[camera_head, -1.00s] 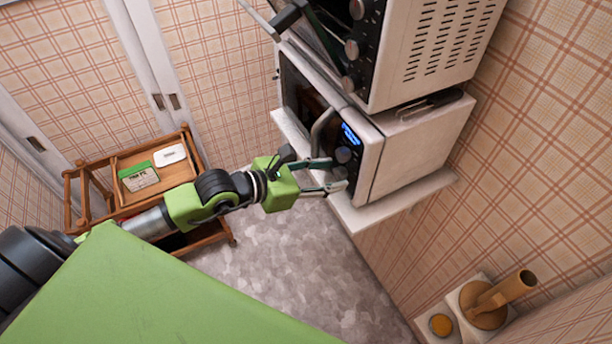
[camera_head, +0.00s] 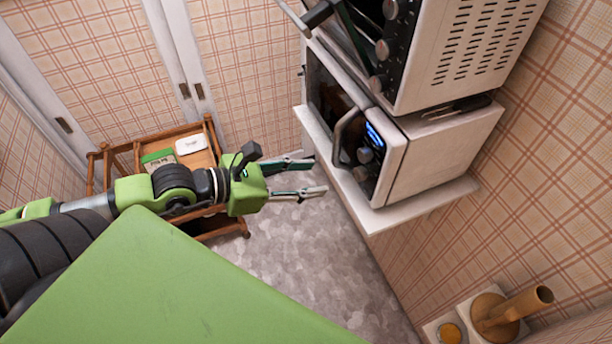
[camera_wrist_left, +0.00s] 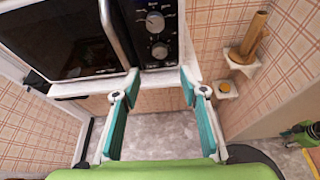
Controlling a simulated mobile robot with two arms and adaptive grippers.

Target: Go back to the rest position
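My left gripper (camera_head: 312,177) is open and empty, in the air to the left of the microwave (camera_head: 436,160). Its two fingers are apart and touch nothing. In the left wrist view my left gripper (camera_wrist_left: 160,85) also shows spread fingers, with the microwave (camera_wrist_left: 62,40) ahead of them and floor between them. My left arm (camera_head: 140,192) reaches in from the left. My right gripper does not show clearly; a small green and black part at the right edge of the left wrist view cannot be made out.
The microwave sits on a white shelf (camera_head: 370,213), with an oven (camera_head: 470,50) above it. A wooden cart (camera_head: 225,230) with a green-and-white box (camera_head: 157,158) and a white item (camera_head: 190,144) stands beyond my arm. Wall holders (camera_head: 495,315) are at lower right. Grey floor (camera_head: 300,245) is clear.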

